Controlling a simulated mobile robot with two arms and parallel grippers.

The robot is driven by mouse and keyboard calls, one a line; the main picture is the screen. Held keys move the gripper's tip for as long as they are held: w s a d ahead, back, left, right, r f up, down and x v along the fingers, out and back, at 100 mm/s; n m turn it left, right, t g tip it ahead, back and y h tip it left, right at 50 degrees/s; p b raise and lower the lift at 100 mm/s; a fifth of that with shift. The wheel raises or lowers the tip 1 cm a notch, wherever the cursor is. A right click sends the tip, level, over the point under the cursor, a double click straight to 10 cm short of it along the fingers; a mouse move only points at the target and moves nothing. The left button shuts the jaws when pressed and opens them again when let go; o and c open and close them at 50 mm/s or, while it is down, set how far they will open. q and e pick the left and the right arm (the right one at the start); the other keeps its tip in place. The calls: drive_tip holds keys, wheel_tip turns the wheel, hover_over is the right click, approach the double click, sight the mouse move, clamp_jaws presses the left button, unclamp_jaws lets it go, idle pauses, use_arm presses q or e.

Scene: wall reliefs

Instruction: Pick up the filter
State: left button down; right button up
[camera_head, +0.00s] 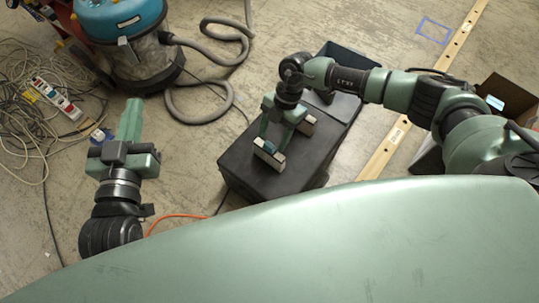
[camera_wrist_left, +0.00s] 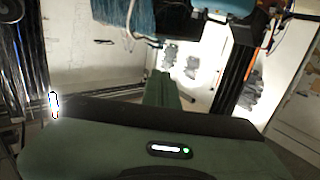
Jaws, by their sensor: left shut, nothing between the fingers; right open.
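I cannot clearly make out a filter in either view. A black box (camera_head: 245,165) stands on the floor in the middle of the head view. My right gripper (camera_head: 287,140) is over its top with its fingers spread apart. A small bluish patch (camera_head: 270,147) shows at the nearer finger; I cannot tell whether it is part of the finger or a separate thing. My left gripper (camera_head: 131,118) is shut and empty, left of the box and apart from it. Its closed fingers also show in the left wrist view (camera_wrist_left: 162,92).
A blue-topped vacuum cleaner (camera_head: 125,45) with a grey hose (camera_head: 210,50) stands at the upper left. Tangled cables and a power strip (camera_head: 57,99) lie at the left. A wooden strip (camera_head: 395,135) and a cardboard box (camera_head: 508,98) are at the right.

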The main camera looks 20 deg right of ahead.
drive_tip(key=shift+x, duration=1.1)
clamp_jaws()
use_arm(q)
drive_tip(key=r, duration=0.1)
drive_tip(key=r+t, duration=0.2)
drive_tip(key=r, duration=0.1)
drive_tip(key=shift+d+h, duration=0.25)
drive_tip(key=shift+h, duration=0.15)
use_arm(e)
drive_tip(key=shift+r, duration=0.2)
